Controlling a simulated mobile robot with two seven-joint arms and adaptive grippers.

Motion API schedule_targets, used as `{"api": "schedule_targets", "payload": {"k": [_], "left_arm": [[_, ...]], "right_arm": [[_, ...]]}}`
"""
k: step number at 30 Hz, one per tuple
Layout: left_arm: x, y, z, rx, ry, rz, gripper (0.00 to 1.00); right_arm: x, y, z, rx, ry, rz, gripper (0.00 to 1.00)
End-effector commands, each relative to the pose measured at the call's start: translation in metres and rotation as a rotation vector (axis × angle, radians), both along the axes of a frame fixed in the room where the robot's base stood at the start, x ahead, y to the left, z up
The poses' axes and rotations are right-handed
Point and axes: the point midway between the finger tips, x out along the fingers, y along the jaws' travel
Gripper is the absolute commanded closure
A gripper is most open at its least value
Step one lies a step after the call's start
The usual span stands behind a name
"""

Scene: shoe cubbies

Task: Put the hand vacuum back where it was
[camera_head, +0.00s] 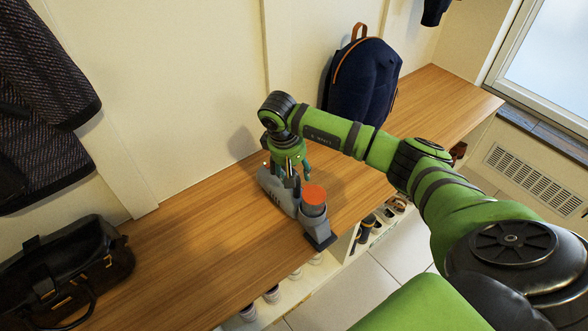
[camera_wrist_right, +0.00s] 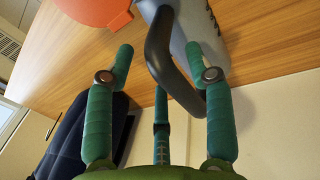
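The hand vacuum (camera_head: 312,211) lies on the wooden bench top, a grey body with an orange round part and a dark nozzle end toward the bench's front edge. My right gripper (camera_head: 291,176) is above its rear part, fingers pointing down. In the right wrist view, the vacuum's dark curved handle (camera_wrist_right: 160,62) passes between the green fingers. The fingers are spread, with visible gaps at the sides of the handle. Whether the third finger touches the handle I cannot tell. My left gripper is not in view.
The wooden bench (camera_head: 190,255) runs along the wall, with free room left of the vacuum. A black handbag (camera_head: 70,268) sits at the left end. A navy backpack (camera_head: 362,85) stands behind my right arm. Shoes (camera_head: 365,229) fill white cubbies below; a dark coat (camera_head: 45,105) hangs left.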

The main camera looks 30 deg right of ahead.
Motion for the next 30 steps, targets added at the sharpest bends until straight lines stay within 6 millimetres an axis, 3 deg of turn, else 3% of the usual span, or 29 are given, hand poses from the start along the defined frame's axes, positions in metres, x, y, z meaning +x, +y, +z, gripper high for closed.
{"api": "schedule_targets", "payload": {"k": [8,21,30], "left_arm": [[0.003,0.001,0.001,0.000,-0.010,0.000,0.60],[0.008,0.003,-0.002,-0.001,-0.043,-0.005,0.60],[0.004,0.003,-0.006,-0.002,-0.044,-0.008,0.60]], "right_arm": [[0.001,0.001,0.008,0.000,-0.002,0.000,0.46],[-0.002,0.018,0.094,-0.001,-0.004,0.001,0.46],[-0.004,0.023,0.119,-0.001,0.001,-0.001,0.46]]}}
